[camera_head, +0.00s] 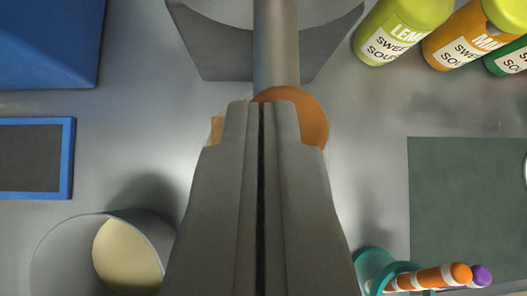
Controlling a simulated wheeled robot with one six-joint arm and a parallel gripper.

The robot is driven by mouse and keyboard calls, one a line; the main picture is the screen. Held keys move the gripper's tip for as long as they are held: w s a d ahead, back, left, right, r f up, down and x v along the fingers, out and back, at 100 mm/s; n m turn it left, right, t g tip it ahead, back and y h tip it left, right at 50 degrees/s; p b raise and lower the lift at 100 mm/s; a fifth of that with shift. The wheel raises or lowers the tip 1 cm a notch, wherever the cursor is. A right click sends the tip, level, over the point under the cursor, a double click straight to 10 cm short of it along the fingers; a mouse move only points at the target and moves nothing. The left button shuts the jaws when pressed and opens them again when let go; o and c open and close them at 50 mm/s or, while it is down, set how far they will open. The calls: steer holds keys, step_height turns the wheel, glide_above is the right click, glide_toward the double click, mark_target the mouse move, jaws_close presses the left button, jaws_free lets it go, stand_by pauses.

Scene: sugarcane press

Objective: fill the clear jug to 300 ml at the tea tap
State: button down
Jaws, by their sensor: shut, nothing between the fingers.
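My gripper (261,105) is shut and empty, pointing up the middle of the picture. Behind its fingertips shows an orange-brown round surface (313,118), with a smaller orange-brown patch to the left of the fingers. It looks like tea in the clear jug, but the fingers hide most of it and I cannot read any level or marking. A grey upright tube (276,45) comes down from the top edge to just above this round surface. It may be the tea tap's spout. I cannot tell whether the gripper touches anything.
A dark grey angular tray (215,52) surrounds the tube. Sauce bottles (395,30) stand at upper right. A blue box (45,40), a blue-framed dark panel (68,158) and a grey cylinder (155,232) are left. A teal holder with pens (372,262) and a dark mat (460,190) are right.

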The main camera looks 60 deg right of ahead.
steer(key=w+r+v, duration=0.2)
steer(key=v, duration=1)
steer(key=shift+s+d+r, duration=0.15)
steer(key=shift+s+r, duration=0.05)
stand_by(0.7)
steer(key=s+d+f+n+t+y, duration=0.1)
steer(key=s+f+t, duration=0.1)
steer(key=s, duration=0.8)
steer(key=s+d+f+n+t+y, duration=0.1)
steer(key=s+t, duration=0.3)
steer(key=s, duration=0.6)
steer(key=s+d+f+n+t+y, duration=0.1)
steer(key=s+f+t, duration=0.2)
steer(key=s, duration=0.7)
steer(key=shift+s+d+f, duration=0.2)
steer(key=shift+s+f, duration=0.2)
steer(key=shift+f, duration=0.2)
